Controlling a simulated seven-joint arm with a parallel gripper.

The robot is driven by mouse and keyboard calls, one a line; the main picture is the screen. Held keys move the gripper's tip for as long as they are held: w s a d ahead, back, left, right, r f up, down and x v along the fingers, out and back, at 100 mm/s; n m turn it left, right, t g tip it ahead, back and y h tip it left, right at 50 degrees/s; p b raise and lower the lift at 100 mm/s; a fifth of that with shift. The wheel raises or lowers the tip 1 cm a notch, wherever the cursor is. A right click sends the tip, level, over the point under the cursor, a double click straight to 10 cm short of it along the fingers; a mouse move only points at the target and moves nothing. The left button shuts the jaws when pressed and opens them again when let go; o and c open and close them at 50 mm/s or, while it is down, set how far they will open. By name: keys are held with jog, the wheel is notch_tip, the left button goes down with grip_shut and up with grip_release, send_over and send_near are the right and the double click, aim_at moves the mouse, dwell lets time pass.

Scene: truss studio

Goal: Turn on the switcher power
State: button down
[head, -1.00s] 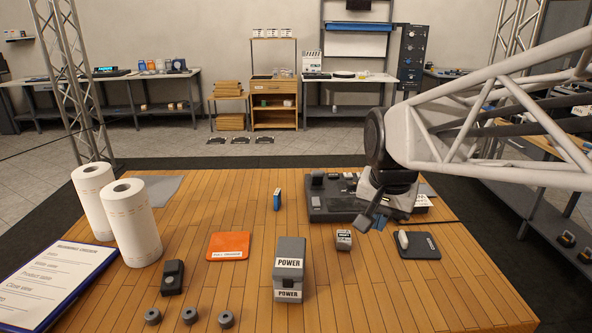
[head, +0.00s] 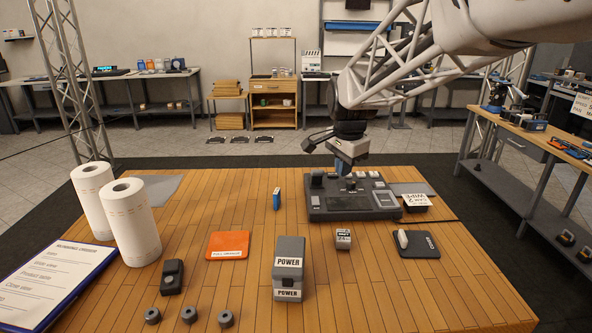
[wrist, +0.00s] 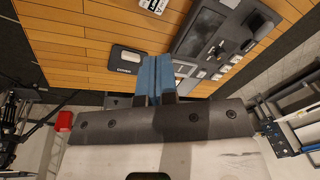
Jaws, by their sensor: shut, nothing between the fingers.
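A dark grey box labelled POWER (head: 289,267) stands upright near the front middle of the table; its label faces me. The dark switcher panel (head: 350,204), with a screen, knobs and buttons, lies flat at the back of the table. It also shows in the wrist view (wrist: 201,37). My gripper (head: 341,169) hangs above the back of the switcher, apart from the POWER box. Its blue fingers (wrist: 158,75) are shut together and empty in the wrist view. The fingers cover part of the switcher's back edge in the head view.
Two paper rolls (head: 129,221) and a clipboard (head: 55,275) stand or lie at the left. An orange pad (head: 228,245), a small labelled cube (head: 343,239), a dark pad (head: 417,244) and a black device (head: 172,277) lie around the POWER box. A blue item (head: 277,199) stands left of the switcher.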

aim_at(315, 200)
jog(key=w+a+f+m, duration=0.2)
jog(key=w+f+m, duration=0.1)
jog(key=w, duration=0.6)
jog(key=w+a+f+m, duration=0.2)
jog(key=w+f+m, duration=0.1)
jog(key=w, duration=0.7)
jog(key=shift+a, duration=0.35)
jog(key=shift+f, duration=0.1)
jog(key=f, duration=0.4)
jog(key=w+f, duration=0.1)
jog(key=f, duration=0.8)
jog(key=shift+w+f, duration=0.4)
jog(key=shift+w+f, duration=0.1)
jog(key=shift+f, duration=0.15)
jog(key=shift+r, duration=0.1)
jog(key=shift+s+r, duration=0.2)
jog(key=shift+s, duration=0.6)
